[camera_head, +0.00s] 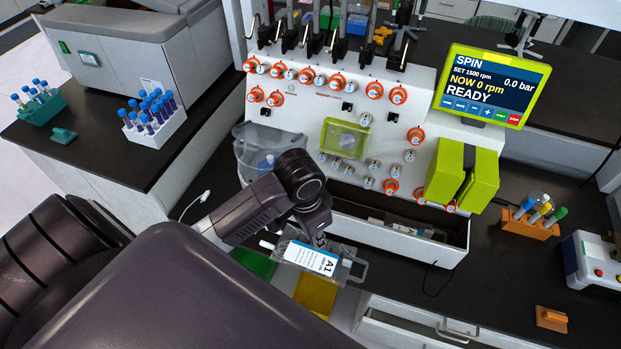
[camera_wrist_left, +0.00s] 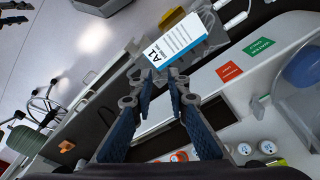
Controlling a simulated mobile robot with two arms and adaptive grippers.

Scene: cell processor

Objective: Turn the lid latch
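The white processor (camera_head: 300,110) stands on the dark bench. On its front is a square yellow-green, see-through lid (camera_head: 345,138). Its latch is too small to make out. My left arm comes in from the left, and my left gripper (camera_head: 318,238) is below and in front of that lid, apart from it. Its fingers (camera_wrist_left: 162,80) appear closed on the edge of a clear bag labelled A1 (camera_head: 312,258). The bag also shows just beyond the fingertips in the left wrist view (camera_wrist_left: 178,42). The exact contact is hard to see. My right gripper is in neither view.
An open drawer-like tray (camera_head: 400,238) juts out below the panel. Orange-ringed knobs (camera_head: 373,90) cover the panel. A yellow-green block (camera_head: 463,175) and a screen reading READY (camera_head: 493,85) are at the right. A yellow mat (camera_head: 316,293) lies below the bag. Tube racks (camera_head: 155,128) stand at the left.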

